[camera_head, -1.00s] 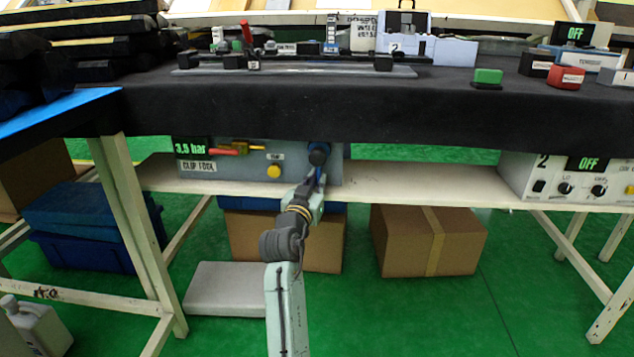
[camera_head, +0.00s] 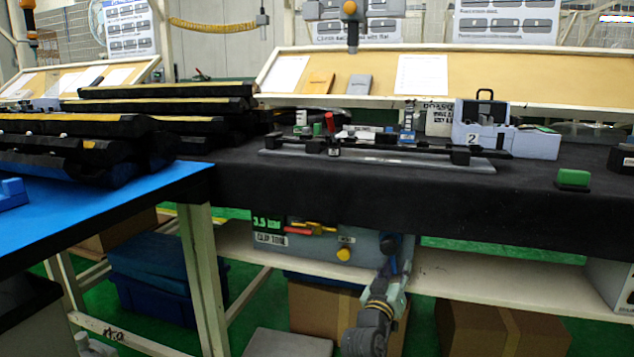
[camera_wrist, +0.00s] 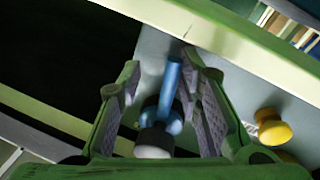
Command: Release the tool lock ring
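The clip tool box (camera_head: 320,240) stands on the shelf under the bench. It has a green "3.5 bar" display (camera_head: 267,224), a red and yellow valve (camera_head: 312,227) and a yellow button (camera_head: 343,254). At its right end is a dark blue round part, which I take for the lock ring; in the wrist view a blue bar (camera_wrist: 171,85) stands out from a dark and white base (camera_wrist: 154,142). My gripper (camera_wrist: 161,66) is open, its fingers on either side of the blue bar, the right finger nearer. Contact cannot be told. The gripper partly hides the box's right end in the head view (camera_head: 393,272).
The yellow button (camera_wrist: 273,128) is close to the right finger in the wrist view. The shelf edge (camera_head: 500,285) runs below, and the black-covered bench (camera_head: 450,215) overhangs above. Cardboard boxes (camera_head: 490,330) and a blue bin (camera_head: 150,285) are underneath.

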